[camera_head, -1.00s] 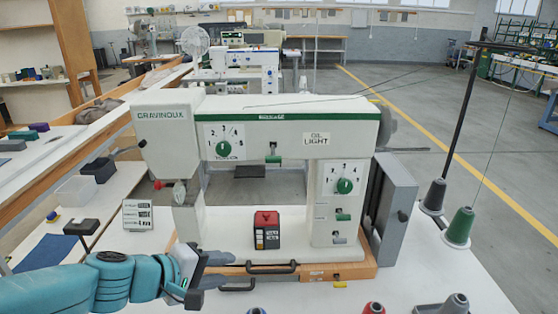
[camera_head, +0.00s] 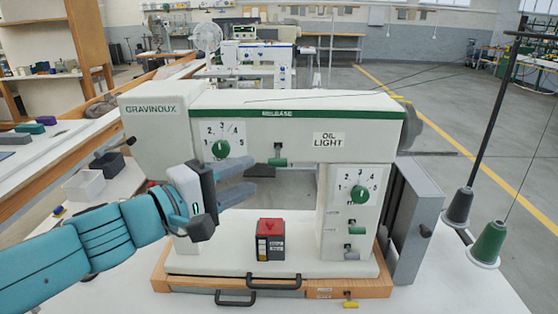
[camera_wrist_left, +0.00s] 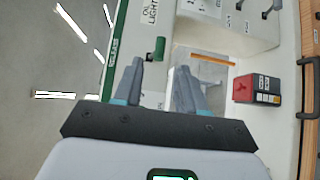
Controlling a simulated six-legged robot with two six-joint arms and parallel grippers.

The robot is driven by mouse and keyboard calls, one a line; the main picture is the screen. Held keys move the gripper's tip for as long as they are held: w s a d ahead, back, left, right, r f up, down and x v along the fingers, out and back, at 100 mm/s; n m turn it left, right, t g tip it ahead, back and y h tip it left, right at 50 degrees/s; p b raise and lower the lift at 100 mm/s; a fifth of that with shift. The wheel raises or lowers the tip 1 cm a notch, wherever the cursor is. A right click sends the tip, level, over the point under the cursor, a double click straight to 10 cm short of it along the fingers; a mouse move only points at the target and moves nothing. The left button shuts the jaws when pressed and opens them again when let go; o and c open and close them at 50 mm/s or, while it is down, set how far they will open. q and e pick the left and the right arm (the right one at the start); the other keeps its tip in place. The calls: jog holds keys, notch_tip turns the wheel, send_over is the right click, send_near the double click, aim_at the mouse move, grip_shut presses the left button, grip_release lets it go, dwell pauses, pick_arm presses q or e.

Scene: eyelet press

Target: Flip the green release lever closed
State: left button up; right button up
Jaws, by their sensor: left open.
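The green release lever (camera_head: 278,162) sits on the front of the white press's upper arm, below the green strip marked RELEASE. It hangs from a small dark slot, with its green end at the bottom. My left gripper (camera_head: 250,177) is open and empty, in front of the press and just left of the lever. In the left wrist view the lever (camera_wrist_left: 157,48) shows just beyond the space between the two fingertips (camera_wrist_left: 160,66), apparently apart from them. My right gripper is not in view.
A dial (camera_head: 221,149) is left of the lever. A second dial (camera_head: 359,193) and smaller green levers (camera_head: 356,230) are on the right column. A red-and-black block (camera_head: 270,240) stands on the press bed. Thread cones (camera_head: 489,244) stand at the right.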

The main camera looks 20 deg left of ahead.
aim_at(274, 165)
pick_arm(q)
jog(key=x, duration=0.8)
jog(key=shift+w+d, duration=0.15)
jog(key=shift+d, duration=0.1)
